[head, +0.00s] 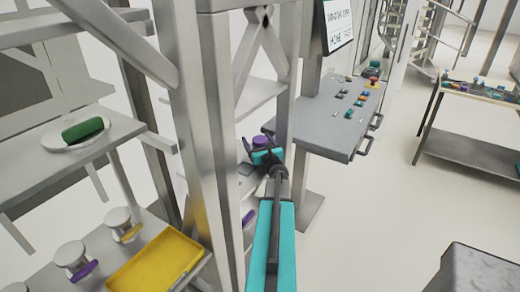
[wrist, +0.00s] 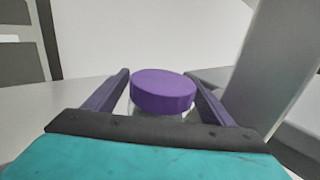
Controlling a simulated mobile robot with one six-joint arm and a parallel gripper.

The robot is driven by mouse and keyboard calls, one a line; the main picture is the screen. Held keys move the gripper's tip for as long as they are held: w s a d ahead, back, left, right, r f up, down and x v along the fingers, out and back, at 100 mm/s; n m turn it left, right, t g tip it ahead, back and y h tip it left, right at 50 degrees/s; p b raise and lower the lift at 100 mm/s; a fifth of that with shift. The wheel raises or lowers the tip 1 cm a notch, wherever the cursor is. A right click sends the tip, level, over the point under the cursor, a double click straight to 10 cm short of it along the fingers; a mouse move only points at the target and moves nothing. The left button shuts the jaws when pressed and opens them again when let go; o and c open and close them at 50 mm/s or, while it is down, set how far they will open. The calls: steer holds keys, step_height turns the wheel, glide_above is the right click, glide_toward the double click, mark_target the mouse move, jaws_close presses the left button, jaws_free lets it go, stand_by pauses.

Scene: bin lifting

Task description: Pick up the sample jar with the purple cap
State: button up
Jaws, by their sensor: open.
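The sample jar (wrist: 162,114) has a wide purple cap (wrist: 162,90) and stands upright between the fingers of my gripper (wrist: 158,75) in the wrist view. The fingers are open, one on each side of the cap, with a visible gap on the left; contact on the right is hard to judge. Most of the jar's clear body is hidden behind my gripper's palm. In the head view, the purple cap (head: 262,141) shows small at my gripper (head: 261,150), at a shelf behind the metal post.
A metal post (head: 205,150) stands just left of my arm. A grey console (head: 325,115) with buttons stands behind to the right.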

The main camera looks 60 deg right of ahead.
steer(key=c, duration=1.4)
steer(key=shift+r, duration=0.15)
